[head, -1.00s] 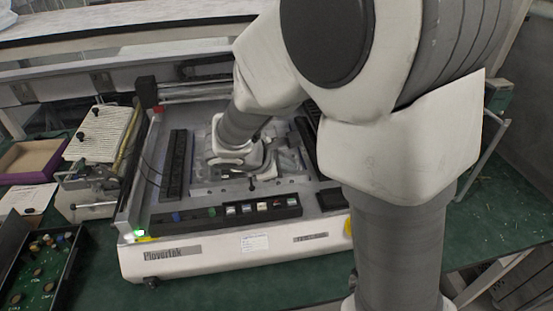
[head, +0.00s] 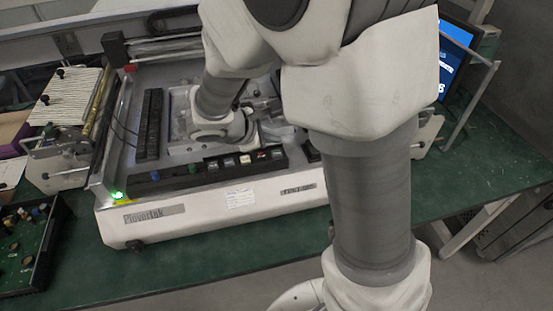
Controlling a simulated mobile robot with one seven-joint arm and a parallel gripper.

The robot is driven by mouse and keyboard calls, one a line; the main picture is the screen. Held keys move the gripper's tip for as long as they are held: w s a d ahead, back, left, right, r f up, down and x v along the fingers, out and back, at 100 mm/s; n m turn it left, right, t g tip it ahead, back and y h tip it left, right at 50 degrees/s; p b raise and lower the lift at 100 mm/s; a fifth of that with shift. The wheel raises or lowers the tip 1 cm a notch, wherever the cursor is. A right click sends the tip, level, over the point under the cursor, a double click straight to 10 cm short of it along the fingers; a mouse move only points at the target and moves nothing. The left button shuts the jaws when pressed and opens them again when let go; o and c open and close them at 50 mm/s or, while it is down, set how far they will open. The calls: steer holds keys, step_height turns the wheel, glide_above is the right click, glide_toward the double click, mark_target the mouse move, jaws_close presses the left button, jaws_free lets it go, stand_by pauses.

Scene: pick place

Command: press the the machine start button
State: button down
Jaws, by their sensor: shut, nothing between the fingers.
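The white machine (head: 265,205) stands on the green bench with a nameplate on its front. A black control strip (head: 215,168) along its front edge carries a blue knob (head: 155,176), a green button (head: 193,168) and several pale or reddish square buttons (head: 245,159). I cannot tell which one is the start button. A green light (head: 117,196) glows at the machine's left front corner. My gripper (head: 250,134) is over the machine bed, just behind the button strip. It is shut and empty. Its fingertips are mostly hidden, and I cannot tell whether they touch anything.
A black tray (head: 40,235) with small parts lies at the left. A ribbed white fixture (head: 68,95) stands behind it. A blue-lit screen (head: 455,62) and a metal frame are at the right. The bench front (head: 230,258) is clear.

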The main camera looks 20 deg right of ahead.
mark_target(279, 149)
steer(key=shift+f+b, duration=0.55)
steer(key=shift+f, duration=0.45)
stand_by(1.2)
steer(key=shift+f+b, duration=0.45)
steer(key=shift+b, duration=0.1)
steer(key=shift+f+b, duration=0.35)
steer(key=shift+b, duration=0.05)
stand_by(0.5)
steer(key=shift+r, duration=0.1)
steer(key=shift+r+p, duration=0.6)
steer(key=shift+r, duration=0.15)
